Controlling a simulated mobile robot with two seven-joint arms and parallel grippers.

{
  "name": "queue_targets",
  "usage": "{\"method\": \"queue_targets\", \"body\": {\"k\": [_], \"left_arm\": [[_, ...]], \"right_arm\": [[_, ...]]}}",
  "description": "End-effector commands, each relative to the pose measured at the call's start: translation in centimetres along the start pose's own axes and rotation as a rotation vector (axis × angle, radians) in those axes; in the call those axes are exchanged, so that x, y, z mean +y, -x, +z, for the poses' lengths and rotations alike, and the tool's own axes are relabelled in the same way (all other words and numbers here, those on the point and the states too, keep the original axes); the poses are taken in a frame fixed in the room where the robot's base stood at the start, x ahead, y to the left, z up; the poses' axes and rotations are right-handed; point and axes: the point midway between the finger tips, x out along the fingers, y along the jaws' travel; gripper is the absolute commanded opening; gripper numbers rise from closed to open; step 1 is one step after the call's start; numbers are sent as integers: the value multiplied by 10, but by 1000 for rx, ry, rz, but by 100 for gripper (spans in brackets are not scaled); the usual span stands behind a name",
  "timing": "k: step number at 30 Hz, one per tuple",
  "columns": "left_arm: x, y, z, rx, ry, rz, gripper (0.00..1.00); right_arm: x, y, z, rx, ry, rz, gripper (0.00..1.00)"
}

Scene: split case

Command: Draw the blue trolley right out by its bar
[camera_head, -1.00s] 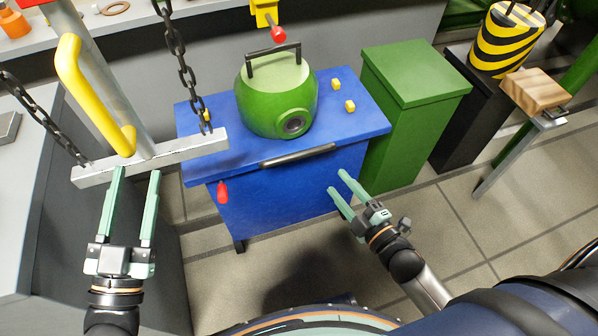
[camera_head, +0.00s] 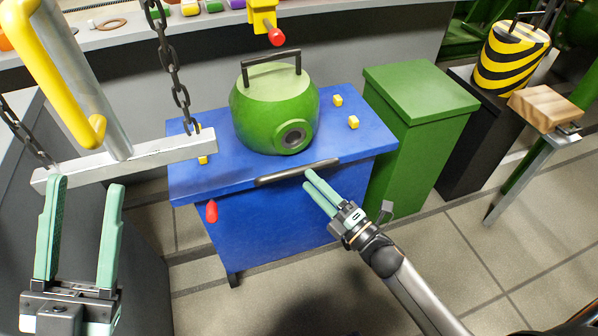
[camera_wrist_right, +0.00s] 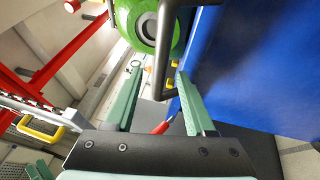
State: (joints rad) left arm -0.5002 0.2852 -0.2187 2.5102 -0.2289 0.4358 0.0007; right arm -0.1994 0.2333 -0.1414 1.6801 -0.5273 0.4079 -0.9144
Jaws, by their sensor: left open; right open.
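The blue trolley (camera_head: 262,226) stands in the middle of the head view, with a dark bar (camera_head: 280,176) along the front edge of its top. A green round casing (camera_head: 275,110) with a black handle sits on it. My right gripper (camera_head: 316,181) is open with its fingertips at the right part of the bar. In the right wrist view the bar (camera_wrist_right: 165,50) shows between the two spread fingers; I cannot tell whether either touches it. My left gripper (camera_head: 82,183) is open and empty, left of the trolley and below the hanging beam.
A metal beam (camera_head: 135,157) hangs on chains at the left, near the trolley's left side. A green cabinet (camera_head: 425,110) stands close to the trolley's right. A striped yellow-black object (camera_head: 508,60) and wooden block (camera_head: 545,107) are further right. Floor before the trolley looks clear.

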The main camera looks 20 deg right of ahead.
Motion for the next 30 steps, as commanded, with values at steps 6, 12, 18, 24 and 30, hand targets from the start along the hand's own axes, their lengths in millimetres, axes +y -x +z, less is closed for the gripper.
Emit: {"method": "queue_targets", "body": {"k": [6,12,18,24,30], "left_arm": [[3,4,4,-2,8,1,50],[3,5,6,-3,11,0,50],[3,5,6,-3,12,0,50],[3,5,6,-3,13,1,50],[3,5,6,-3,14,1,50]], "right_arm": [[-1,-35,0,0,-1,0,55],[-1,-49,0,0,-1,-1,55],[-1,-51,0,-1,-2,-2,55],[-1,-51,0,-1,-2,-2,44],[-1,-51,0,-1,-2,-1,22]]}}
